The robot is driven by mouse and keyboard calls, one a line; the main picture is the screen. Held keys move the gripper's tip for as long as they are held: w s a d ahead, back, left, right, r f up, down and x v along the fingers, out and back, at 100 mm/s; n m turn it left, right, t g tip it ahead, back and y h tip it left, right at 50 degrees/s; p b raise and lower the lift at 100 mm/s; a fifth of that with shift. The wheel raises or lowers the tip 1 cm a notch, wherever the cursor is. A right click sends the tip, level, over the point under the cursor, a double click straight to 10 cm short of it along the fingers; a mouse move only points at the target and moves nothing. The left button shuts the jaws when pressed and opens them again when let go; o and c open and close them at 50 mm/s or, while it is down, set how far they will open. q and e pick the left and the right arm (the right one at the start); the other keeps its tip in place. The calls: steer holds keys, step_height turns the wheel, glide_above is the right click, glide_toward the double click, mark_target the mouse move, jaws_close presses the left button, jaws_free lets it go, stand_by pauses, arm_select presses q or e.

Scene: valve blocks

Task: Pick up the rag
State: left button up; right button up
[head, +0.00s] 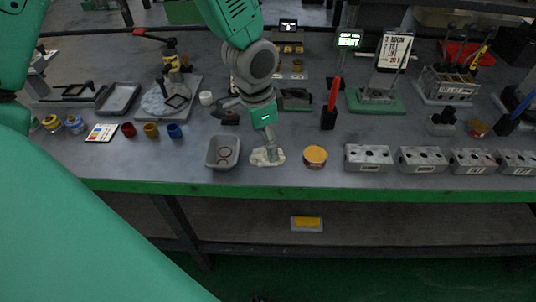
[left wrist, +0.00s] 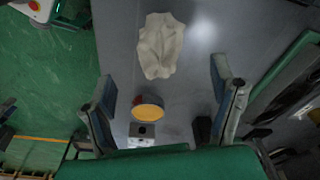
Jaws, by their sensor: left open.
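The rag (head: 259,160) is a small crumpled cream cloth lying near the front edge of the workbench. In the left wrist view the rag (left wrist: 160,47) lies whole and flat on the grey top, just beyond the fingertips. My left gripper (head: 271,150) points down at the rag and covers part of it in the head view. Its two fingers (left wrist: 163,78) are spread wide in the left wrist view, with nothing between them. Whether the fingertips touch the bench is unclear. My right gripper does not show.
A grey tray (head: 222,152) with rings stands left of the rag, and a yellow-topped round tin (head: 315,156) stands right. Several metal valve blocks (head: 368,158) line the right front. A red-handled tool (head: 332,100) stands upright behind the tin. The bench's green front edge (head: 330,192) is close.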

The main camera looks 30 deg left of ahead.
arm_select(q)
step_height(320, 180, down, 4)
steer(key=shift+b, duration=0.4)
steer(key=shift+w+d+f, duration=0.1)
steer(key=shift+w+f, duration=0.1)
steer(key=shift+f, duration=0.3)
steer(key=shift+r, duration=0.1)
steer(key=c, duration=1.1)
steer(key=shift+r, duration=0.1)
step_height(320, 180, up, 10)
steer(key=shift+f+p, duration=0.1)
steer(key=shift+p, duration=0.8)
